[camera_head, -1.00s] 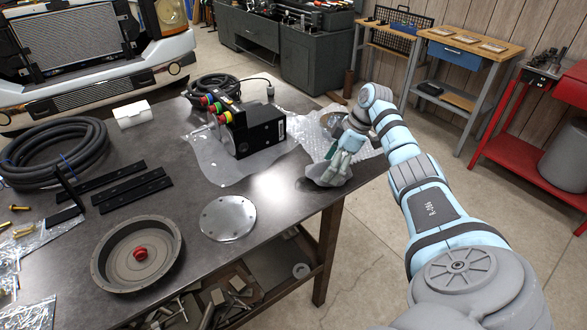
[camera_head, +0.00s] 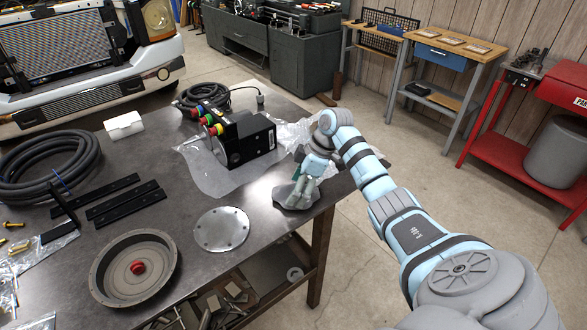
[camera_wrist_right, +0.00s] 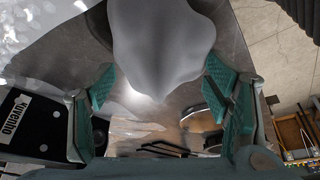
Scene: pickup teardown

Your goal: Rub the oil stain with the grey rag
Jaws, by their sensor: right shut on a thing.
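The grey rag (camera_head: 295,195) is bunched near the right edge of the dark worktable (camera_head: 165,212). My right gripper (camera_head: 305,176) is shut on the rag from above, and the rag's lower part rests at the tabletop. In the right wrist view the rag (camera_wrist_right: 162,45) bulges up between the teal finger pads of my right gripper (camera_wrist_right: 160,88). My left gripper is out of view.
A black box with coloured knobs (camera_head: 243,140) stands behind on clear plastic sheeting (camera_head: 205,172). The table's edge is just right of the rag.

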